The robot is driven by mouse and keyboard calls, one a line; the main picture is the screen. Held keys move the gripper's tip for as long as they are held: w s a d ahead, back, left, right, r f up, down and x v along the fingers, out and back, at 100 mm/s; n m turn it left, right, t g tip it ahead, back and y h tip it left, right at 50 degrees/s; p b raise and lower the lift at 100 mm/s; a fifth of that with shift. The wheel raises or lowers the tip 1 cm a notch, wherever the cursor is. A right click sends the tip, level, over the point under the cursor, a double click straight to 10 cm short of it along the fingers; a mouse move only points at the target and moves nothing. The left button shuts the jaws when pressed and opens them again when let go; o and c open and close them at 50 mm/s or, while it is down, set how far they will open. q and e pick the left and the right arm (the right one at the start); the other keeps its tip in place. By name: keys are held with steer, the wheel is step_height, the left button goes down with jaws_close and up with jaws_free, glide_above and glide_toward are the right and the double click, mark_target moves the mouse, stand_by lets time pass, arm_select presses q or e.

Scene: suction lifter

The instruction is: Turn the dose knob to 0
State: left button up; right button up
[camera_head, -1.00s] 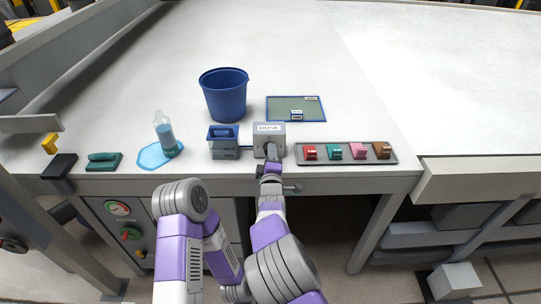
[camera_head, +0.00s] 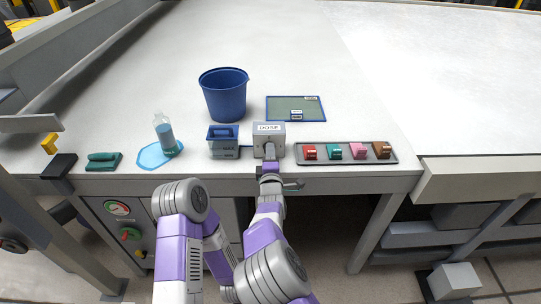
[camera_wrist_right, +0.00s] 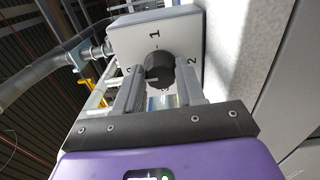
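The grey dose box (camera_head: 268,129) stands at the front edge of the bench, and its face fills the top of the right wrist view (camera_wrist_right: 152,30). A mark at the left is partly hidden by a finger. Which mark the knob points to cannot be made out. My left arm is folded low; its gripper is not in view.
A blue bin (camera_head: 224,95) stands behind a blue-grey open container (camera_head: 223,148) left of the box. A bottle (camera_head: 165,134) stands on a blue mat (camera_head: 150,155). A grey tray (camera_head: 346,161) with several coloured pieces lies right. A framed panel (camera_head: 296,106) lies behind.

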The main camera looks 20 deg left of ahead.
steer(key=o, duration=0.4)
steer(key=v, duration=0.7)
steer(key=shift+s+p, duration=0.3)
steer(key=shift+d, duration=0.1)
